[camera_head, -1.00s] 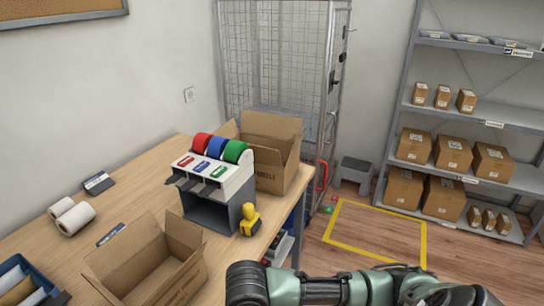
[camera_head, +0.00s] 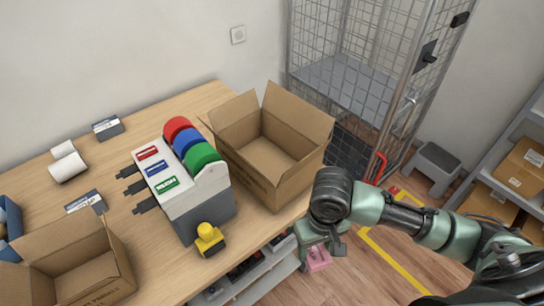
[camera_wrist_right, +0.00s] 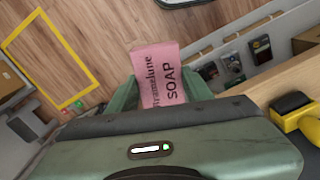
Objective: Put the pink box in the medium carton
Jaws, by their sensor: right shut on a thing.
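The pink box (camera_head: 318,259), labelled soap, is in my right gripper (camera_head: 320,246). In the right wrist view the pink box (camera_wrist_right: 158,72) sits between the two green fingers, which are shut on it. My right gripper holds it over the floor, just off the front edge of the table. An open, empty carton (camera_head: 275,190) with raised flaps stands on the table, up and left of the gripper. Another open carton (camera_head: 98,282) is at the lower left, partly cut off. I cannot tell by label which is the medium one. My left gripper is not in view.
A tape dispenser (camera_head: 205,200) with red, blue and green rolls stands between the cartons. A yellow-and-black tool (camera_head: 208,240) is at the table's front edge. A wire cage (camera_head: 350,75) stands behind the table, a grey step stool (camera_head: 437,165) and shelving to the right.

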